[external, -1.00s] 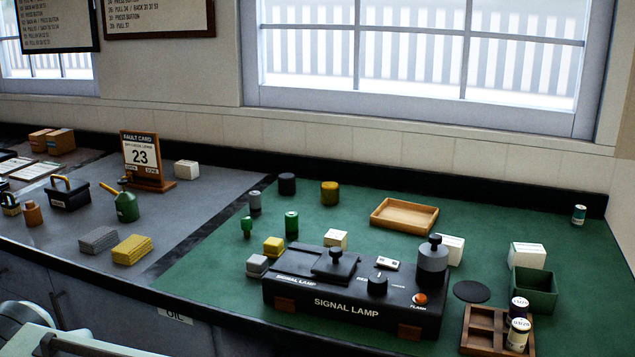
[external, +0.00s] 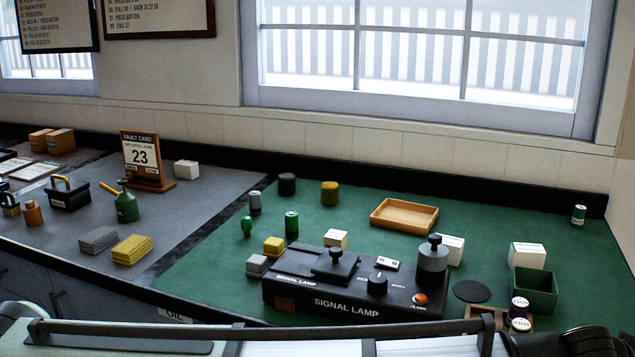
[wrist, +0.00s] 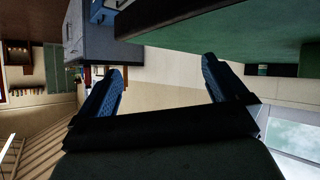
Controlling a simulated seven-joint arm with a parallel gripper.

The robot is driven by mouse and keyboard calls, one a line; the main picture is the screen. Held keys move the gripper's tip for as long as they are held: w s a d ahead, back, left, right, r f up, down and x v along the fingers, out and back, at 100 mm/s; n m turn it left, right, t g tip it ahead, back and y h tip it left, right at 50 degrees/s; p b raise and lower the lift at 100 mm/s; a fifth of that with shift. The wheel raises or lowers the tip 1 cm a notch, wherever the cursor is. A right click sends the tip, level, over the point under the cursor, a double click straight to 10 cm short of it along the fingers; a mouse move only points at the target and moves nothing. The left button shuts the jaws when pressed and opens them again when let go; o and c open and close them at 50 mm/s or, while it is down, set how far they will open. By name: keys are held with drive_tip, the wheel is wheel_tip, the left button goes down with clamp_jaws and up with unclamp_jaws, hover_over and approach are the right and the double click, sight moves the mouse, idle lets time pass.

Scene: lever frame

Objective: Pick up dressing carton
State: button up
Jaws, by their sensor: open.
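Several small white cartons stand on the benches, and their print is too small to tell which is the dressing carton. One white carton (external: 527,256) is at the right by the green bin, another (external: 452,249) is behind the signal lamp, and a small cream one (external: 336,239) is left of that. Another white carton (external: 187,169) stands on the grey bench by the fault card. My gripper (wrist: 163,66) is open and empty in the wrist view, its two blue-padded fingers spread wide. No carton shows between them.
The black signal lamp box (external: 345,308) fills the green bench's front middle. A wooden tray (external: 404,215) lies behind it. The green bin (external: 535,288) and two small pots (external: 519,312) stand at the right. Bare green bench lies at the right back.

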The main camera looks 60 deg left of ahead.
drive_tip(key=a+r, duration=0.1)
drive_tip(key=a, duration=0.3)
drive_tip(key=w+a+n+g+y, duration=0.1)
drive_tip(key=a, duration=0.3)
drive_tip(key=w+a+r+n+y, duration=0.1)
drive_tip(key=a, duration=0.4)
drive_tip(key=shift+w+r+g, duration=0.25)
drive_tip(key=shift+r+g, duration=0.1)
drive_tip(key=shift+g, duration=0.05)
drive_tip(key=a+r+n+g+y, duration=0.1)
drive_tip(key=a+r+n+g, duration=0.15)
drive_tip(key=a, duration=0.95)
drive_tip(key=n+g, duration=0.1)
drive_tip(key=g, duration=0.3)
approach(447, 240)
drive_tip(key=x, duration=1)
drive_tip(key=shift+f, duration=0.3)
drive_tip(key=shift+y, duration=0.3)
drive_tip(key=shift+c, duration=0.2)
drive_tip(key=c, duration=0.9)
drive_tip(key=shift+r, duration=0.1)
